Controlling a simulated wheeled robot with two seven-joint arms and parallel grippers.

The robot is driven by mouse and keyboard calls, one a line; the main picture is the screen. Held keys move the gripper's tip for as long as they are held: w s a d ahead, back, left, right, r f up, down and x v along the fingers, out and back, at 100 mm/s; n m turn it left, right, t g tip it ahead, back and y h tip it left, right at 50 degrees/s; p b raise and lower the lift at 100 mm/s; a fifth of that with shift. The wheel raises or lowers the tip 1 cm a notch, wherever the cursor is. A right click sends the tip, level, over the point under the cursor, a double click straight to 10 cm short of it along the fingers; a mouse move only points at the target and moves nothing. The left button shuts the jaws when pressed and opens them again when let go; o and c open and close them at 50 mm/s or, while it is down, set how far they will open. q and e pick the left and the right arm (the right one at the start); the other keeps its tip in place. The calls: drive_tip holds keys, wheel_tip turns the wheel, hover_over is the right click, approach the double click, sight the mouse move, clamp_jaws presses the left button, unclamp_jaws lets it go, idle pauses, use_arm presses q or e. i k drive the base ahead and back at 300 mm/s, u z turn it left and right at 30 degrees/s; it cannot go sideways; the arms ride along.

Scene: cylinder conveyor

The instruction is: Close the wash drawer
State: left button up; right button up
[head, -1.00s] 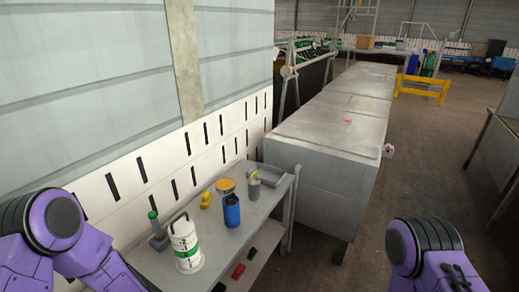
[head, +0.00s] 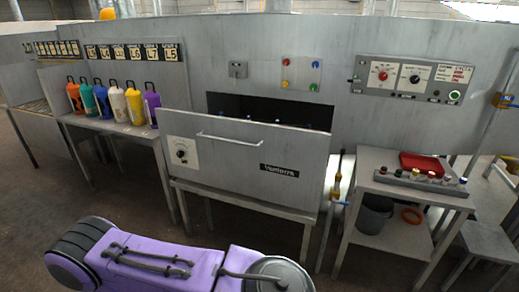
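The wash drawer (head: 243,163) is in the middle of the head view, a wide grey metal front with a bar handle (head: 229,141) near its top edge, a dial at its left and a dark name plate. The drawer stands pulled out from the machine. A dark opening (head: 226,104) shows behind its top edge, with several small blue-topped items in a row just above that edge. Most of the drawer's inside is hidden by the front. A purple arm of mine crosses the bottom of the view, below the drawer. Neither of my grippers shows.
Several coloured bottles (head: 116,98) stand on a bench (head: 136,132) to the left. To the right is a small table (head: 370,180) with a red tray (head: 424,165) and a rack of small items; a bucket (head: 374,213) is on its lower shelf. Control panels line the machine (head: 340,60).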

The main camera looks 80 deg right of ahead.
sight(283, 164)
drive_tip(key=z, duration=0.4)
drive_tip(key=i, duration=1.05)
drive_tip(key=z, duration=2.85)
drive_tip(key=i, duration=0.95)
drive_tip(key=u, duration=0.45)
